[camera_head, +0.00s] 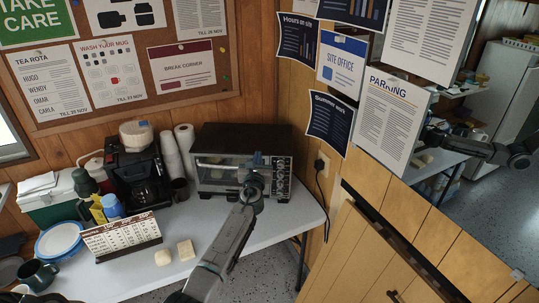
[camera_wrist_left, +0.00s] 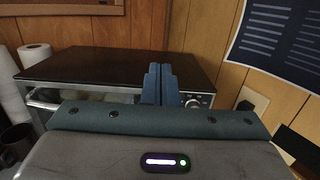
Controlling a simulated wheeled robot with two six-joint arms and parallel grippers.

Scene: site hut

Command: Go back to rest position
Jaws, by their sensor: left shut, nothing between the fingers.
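My left gripper (camera_head: 257,160) is shut and empty. It is raised in front of the right side of the toaster oven (camera_head: 218,177), near the knobs. I cannot tell whether it touches the oven. In the left wrist view, the two fingers (camera_wrist_left: 161,82) are together and cover part of the oven front (camera_wrist_left: 95,65). My left arm reaches up from the bottom of the head view.
A white table (camera_head: 215,235) holds a coffee maker (camera_head: 138,170), paper rolls (camera_head: 186,148), a calendar (camera_head: 121,237), two small pale blocks (camera_head: 186,250) and a dark mug (camera_head: 38,273). A socket with a cable (camera_head: 321,163) is on the wall. Floor shows right of the table.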

